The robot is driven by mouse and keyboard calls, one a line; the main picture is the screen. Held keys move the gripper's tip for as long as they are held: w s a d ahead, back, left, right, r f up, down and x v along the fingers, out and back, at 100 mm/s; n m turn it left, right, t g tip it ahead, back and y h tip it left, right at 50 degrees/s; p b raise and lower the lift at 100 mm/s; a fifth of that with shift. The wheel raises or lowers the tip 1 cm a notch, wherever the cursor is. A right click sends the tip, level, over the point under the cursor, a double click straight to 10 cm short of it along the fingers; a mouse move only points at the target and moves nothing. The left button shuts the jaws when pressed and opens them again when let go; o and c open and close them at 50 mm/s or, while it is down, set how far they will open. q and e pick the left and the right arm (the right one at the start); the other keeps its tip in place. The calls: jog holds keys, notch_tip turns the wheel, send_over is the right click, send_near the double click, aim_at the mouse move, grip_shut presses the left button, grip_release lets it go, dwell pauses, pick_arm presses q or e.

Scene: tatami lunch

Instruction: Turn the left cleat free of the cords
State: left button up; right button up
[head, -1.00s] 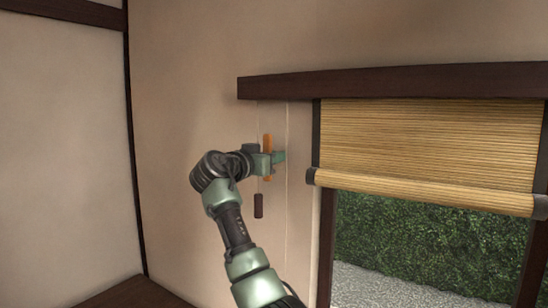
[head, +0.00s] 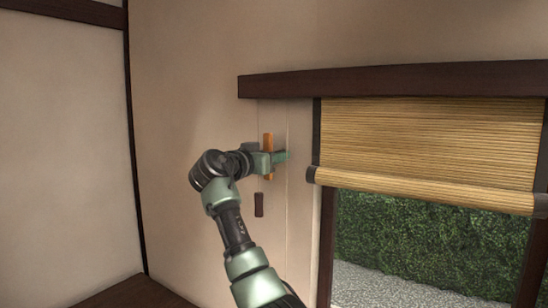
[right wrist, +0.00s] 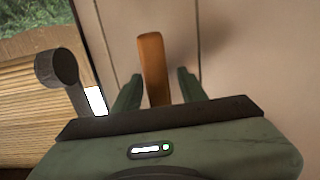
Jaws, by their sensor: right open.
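An orange-brown cleat (head: 268,142) stands upright on the beige wall, left of the window. My right gripper (head: 280,157) is at the cleat in the head view, its fingers crossing in front of the cleat's middle. In the right wrist view the cleat (right wrist: 153,62) stands between the two open green fingers, with a gap visible on each side. Thin pale cords (head: 287,120) run down the wall by the cleat. Whether any cord is wound on the cleat cannot be told. My left gripper is not in view.
A bamboo blind (head: 430,140) hangs half down at the right under a dark beam (head: 390,80). The wall left of my arm is bare.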

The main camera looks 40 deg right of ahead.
jog(key=b+v, duration=0.3)
jog(key=v, duration=0.4)
jog(key=shift+a, duration=0.25)
